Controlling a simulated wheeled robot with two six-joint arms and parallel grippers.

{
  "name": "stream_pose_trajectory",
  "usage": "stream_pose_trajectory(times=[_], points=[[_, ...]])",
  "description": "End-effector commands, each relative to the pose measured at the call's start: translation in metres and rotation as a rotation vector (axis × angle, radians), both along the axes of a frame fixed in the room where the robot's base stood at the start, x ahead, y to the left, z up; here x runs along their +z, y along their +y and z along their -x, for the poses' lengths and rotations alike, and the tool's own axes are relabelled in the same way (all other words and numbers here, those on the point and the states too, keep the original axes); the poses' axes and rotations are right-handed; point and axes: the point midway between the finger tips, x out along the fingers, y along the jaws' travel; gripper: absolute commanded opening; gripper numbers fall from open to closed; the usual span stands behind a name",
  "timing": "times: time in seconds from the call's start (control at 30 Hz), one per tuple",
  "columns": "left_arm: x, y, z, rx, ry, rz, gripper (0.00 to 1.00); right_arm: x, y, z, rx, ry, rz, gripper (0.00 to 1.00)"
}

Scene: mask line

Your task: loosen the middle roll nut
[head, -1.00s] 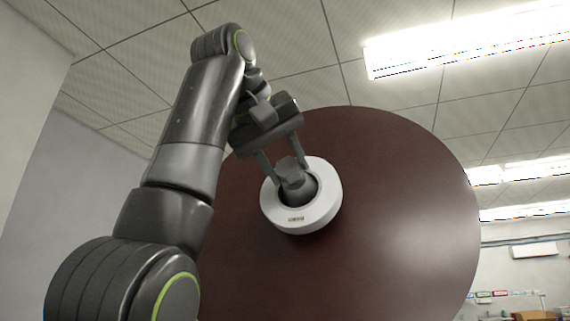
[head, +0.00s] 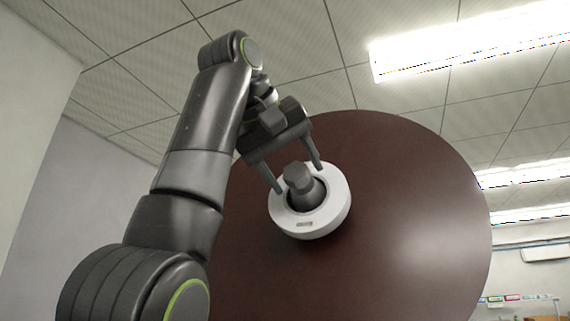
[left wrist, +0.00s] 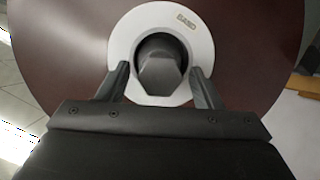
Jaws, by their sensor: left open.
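The roll nut (head: 299,180) is a dark grey faceted knob in the middle of a white ring (head: 335,217) with a small label. The ring sits on the face of a large dark-red roll (head: 410,215). My left gripper (head: 300,178) is open, its fingers spread on either side of the nut with gaps between. In the left wrist view the nut (left wrist: 160,75) lies between the fingertips (left wrist: 160,68), which overlap the white ring (left wrist: 120,42). I cannot tell whether the fingertips touch the ring. My right gripper is not in view.
The roll's broad face fills the middle and right of the head view. A pale wall (head: 30,90) stands at the left. Ceiling lights (head: 470,45) hang above. In the left wrist view a light-coloured surface (left wrist: 298,125) shows at the right, past the roll's edge.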

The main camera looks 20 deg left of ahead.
Motion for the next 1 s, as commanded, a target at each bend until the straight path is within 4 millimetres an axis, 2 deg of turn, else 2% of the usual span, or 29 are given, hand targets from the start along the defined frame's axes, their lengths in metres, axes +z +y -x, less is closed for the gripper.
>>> stream_pose_trajectory(times=[0.17,0.5,0.7,1.0], points=[[0.009,0.003,0.017,0.000,-0.004,0.001,0.59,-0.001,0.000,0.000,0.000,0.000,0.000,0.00],[0.043,0.014,0.088,0.000,-0.001,0.001,0.59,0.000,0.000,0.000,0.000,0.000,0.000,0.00],[0.061,0.019,0.123,-0.001,0.000,0.000,0.59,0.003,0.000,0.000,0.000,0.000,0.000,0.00],[0.074,0.024,0.152,0.000,0.002,0.001,0.59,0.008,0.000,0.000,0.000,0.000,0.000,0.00]])
